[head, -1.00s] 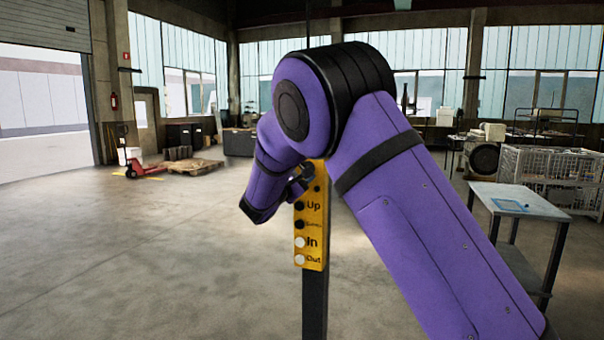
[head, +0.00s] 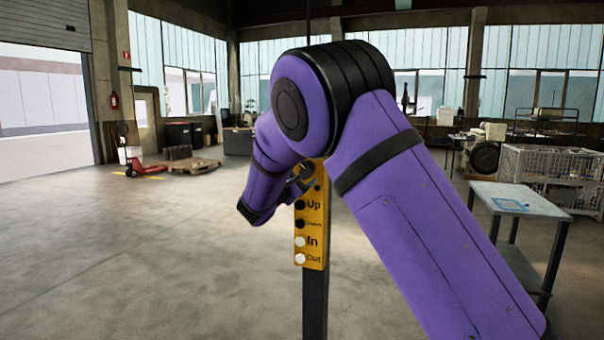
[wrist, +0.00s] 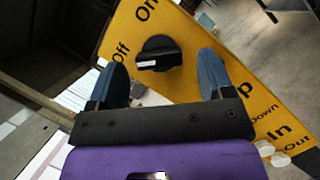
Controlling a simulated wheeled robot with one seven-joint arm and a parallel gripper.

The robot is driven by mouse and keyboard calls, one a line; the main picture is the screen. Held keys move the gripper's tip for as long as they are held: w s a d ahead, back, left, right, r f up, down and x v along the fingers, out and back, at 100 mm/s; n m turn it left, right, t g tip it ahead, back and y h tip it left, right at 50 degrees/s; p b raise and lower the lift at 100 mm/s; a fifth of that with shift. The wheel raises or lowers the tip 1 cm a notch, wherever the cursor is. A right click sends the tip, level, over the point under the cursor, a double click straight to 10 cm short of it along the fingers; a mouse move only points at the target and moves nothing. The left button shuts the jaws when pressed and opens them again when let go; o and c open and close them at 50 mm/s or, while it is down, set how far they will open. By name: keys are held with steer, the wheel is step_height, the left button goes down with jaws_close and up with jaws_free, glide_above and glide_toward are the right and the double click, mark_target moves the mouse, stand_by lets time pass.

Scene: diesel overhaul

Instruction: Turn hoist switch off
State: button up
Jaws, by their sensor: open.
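The yellow hoist control panel (head: 314,225) hangs on a dark post in the head view, with black buttons by "Up" and "Down" and white ones by "In" and "Out". Its upper part is hidden behind my arm. In the wrist view the panel (wrist: 215,45) fills the upper right, tilted, and shows a black rotary switch (wrist: 159,54) between the "On" and "Off" labels. A white mark on the knob points toward the "Off" side. My gripper (wrist: 165,78) is open, its two blue fingers on either side of the knob; whether they touch it I cannot tell.
A metal table (head: 515,203) stands at the right, with wire cages (head: 552,172) behind it. A red pallet jack (head: 146,169) and a wooden pallet (head: 188,165) are at the back left. The concrete floor at the left is clear.

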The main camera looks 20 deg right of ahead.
steer(key=v, duration=1)
steer(key=s+d+r+m+g+y, duration=0.3)
steer(key=s+d+m+g+y, duration=0.45)
steer(key=s+d, duration=1.05)
steer(key=s+a+f+m+y, duration=0.1)
steer(key=s+m+y, duration=0.7)
steer(key=s, duration=1.6)
steer(key=shift+s+a+m+y, duration=0.2)
steer(key=shift+a+m+y, duration=0.15)
steer(key=shift+a+y, duration=0.3)
steer(key=shift+f, duration=0.1)
